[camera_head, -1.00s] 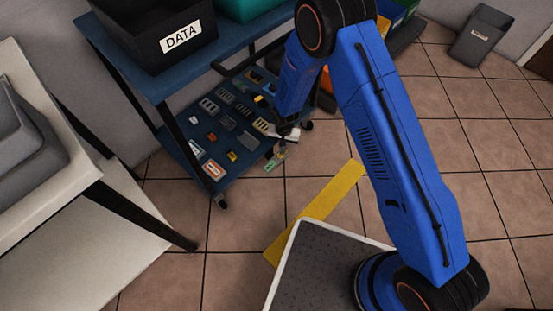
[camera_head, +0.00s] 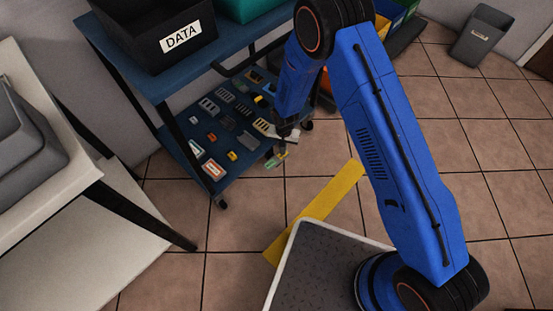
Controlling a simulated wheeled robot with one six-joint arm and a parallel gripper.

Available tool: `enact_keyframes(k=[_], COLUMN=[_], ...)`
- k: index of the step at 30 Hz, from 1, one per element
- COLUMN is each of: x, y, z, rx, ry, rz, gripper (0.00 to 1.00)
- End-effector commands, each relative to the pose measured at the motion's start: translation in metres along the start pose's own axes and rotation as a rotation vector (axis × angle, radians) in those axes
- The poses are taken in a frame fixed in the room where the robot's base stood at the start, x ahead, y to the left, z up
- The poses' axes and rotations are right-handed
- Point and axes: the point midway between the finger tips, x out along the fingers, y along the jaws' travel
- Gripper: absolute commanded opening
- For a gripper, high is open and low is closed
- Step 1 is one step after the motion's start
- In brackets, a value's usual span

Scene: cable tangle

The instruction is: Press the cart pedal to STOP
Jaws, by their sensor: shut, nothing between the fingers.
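The blue cart (camera_head: 160,87) stands at the upper left, with casters at its feet. A small pedal (camera_head: 272,165) with a green part and a yellowish part sticks out at the lower shelf's right front corner, just above the floor. Any lettering on it is too small to read. My gripper (camera_head: 284,139) points down at that corner and is shut, with nothing seen in it. Its tip is close to the pedal's yellowish end and partly covers it. I cannot tell whether they touch.
The cart's lower shelf (camera_head: 190,165) holds several small parts. A black DATA bin (camera_head: 150,45) and a teal bin (camera_head: 250,8) stand on top. A white table (camera_head: 50,190) is at the left. A yellow strip (camera_head: 315,210) lies before my base.

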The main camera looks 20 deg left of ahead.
Motion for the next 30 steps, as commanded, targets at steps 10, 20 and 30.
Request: enact_keyframes(k=[10,20,30], x=[-0.023,-0.045,-0.064], y=[0.000,0.000,0.000], z=[0.000,0.000,0.000], rx=[0.000,0.000,0.000], ry=[0.001,0.001,0.001], rz=[-0.001,-0.001,-0.001], gripper=[0.00,0.00,0.00])
